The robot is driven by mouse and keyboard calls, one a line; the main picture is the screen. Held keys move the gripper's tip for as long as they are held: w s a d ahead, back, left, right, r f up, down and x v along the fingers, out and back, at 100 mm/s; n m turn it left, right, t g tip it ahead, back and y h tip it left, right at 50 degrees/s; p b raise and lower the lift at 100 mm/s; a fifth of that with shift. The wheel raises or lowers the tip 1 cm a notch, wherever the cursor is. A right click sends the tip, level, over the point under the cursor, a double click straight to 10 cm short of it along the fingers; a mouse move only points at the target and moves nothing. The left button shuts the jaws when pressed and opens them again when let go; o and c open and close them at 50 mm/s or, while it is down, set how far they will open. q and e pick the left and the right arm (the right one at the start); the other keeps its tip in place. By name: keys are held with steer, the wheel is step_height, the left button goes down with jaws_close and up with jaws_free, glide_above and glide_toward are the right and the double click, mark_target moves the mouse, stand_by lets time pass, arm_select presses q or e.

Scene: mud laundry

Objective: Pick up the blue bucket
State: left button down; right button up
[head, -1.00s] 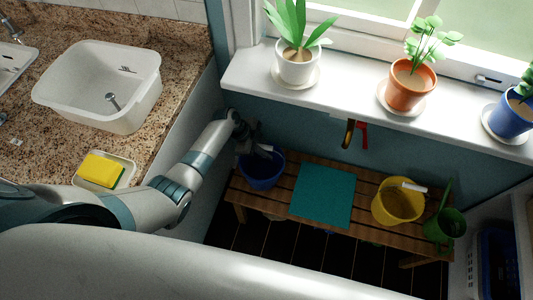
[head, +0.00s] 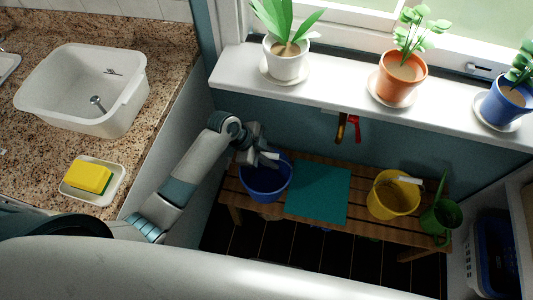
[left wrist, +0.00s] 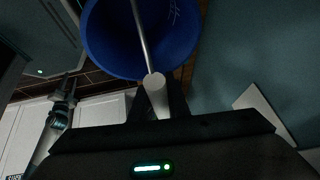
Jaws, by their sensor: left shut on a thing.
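The blue bucket (head: 265,184) is at the left end of the wooden bench, left of the teal mat, and overlaps the mat's edge in the head view. It looks slightly raised, but the gap beneath it is not clear. My left gripper (head: 268,156) is above the bucket's rim, shut on the white grip of its handle. In the left wrist view the handle grip (left wrist: 155,92) sits between the dark fingers, with the bucket's open inside (left wrist: 120,38) beyond.
The slatted bench (head: 365,221) holds the teal mat (head: 318,192), a yellow bucket (head: 393,199) and a green watering can (head: 438,218). A windowsill (head: 340,93) with potted plants overhangs it. The granite counter (head: 150,60) stands left.

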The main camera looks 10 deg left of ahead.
arm_select(q)
steer(key=shift+s+d+r, duration=0.5)
steer(key=shift+s+r, duration=0.05)
steer(key=shift+s, duration=0.2)
